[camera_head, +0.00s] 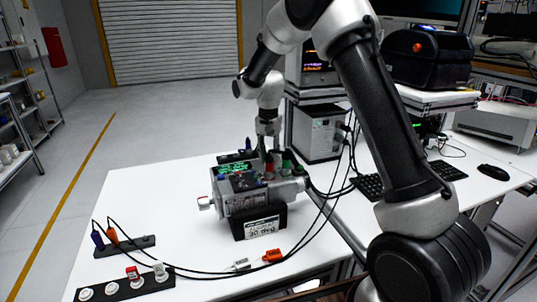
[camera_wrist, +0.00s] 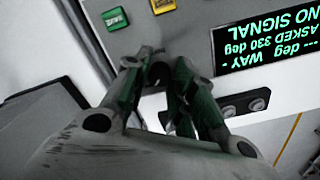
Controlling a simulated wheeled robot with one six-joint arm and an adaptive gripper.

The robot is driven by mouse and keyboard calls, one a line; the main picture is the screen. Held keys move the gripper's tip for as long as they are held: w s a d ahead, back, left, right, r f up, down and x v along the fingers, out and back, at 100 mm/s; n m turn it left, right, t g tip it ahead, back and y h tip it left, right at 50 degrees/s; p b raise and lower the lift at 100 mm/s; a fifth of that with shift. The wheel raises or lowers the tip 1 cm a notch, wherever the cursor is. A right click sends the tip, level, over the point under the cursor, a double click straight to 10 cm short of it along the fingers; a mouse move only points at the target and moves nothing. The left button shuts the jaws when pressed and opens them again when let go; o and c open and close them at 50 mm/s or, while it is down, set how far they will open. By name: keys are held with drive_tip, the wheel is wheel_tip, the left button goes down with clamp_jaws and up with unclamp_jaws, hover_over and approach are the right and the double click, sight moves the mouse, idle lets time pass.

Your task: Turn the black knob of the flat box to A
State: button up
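A grey machine (camera_head: 240,190) with a green-lit display stands on the white table, and a grey panel (camera_wrist: 190,30) with a display fills the upper part of the wrist view. A small dark round part (camera_wrist: 158,76), which may be the black knob, shows between my fingertips. My gripper (camera_wrist: 160,68) points down at this panel, its two fingers on either side of the dark part. I cannot tell whether they touch it. In the head view my gripper (camera_head: 270,152) is at the machine's top rear. The letter A and the knob's pointer cannot be made out.
The display (camera_wrist: 265,35) reads "NO SIGNAL" and "ASKED 330 deg". Black strips lie at left (camera_head: 125,246) and front (camera_head: 125,288).

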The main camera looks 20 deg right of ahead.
clamp_jaws()
drive_tip(key=shift+n, duration=0.3)
drive_tip(key=n, duration=0.4)
drive_tip(key=shift+n, duration=2.1)
drive_tip(key=o, duration=0.6)
unclamp_jaws()
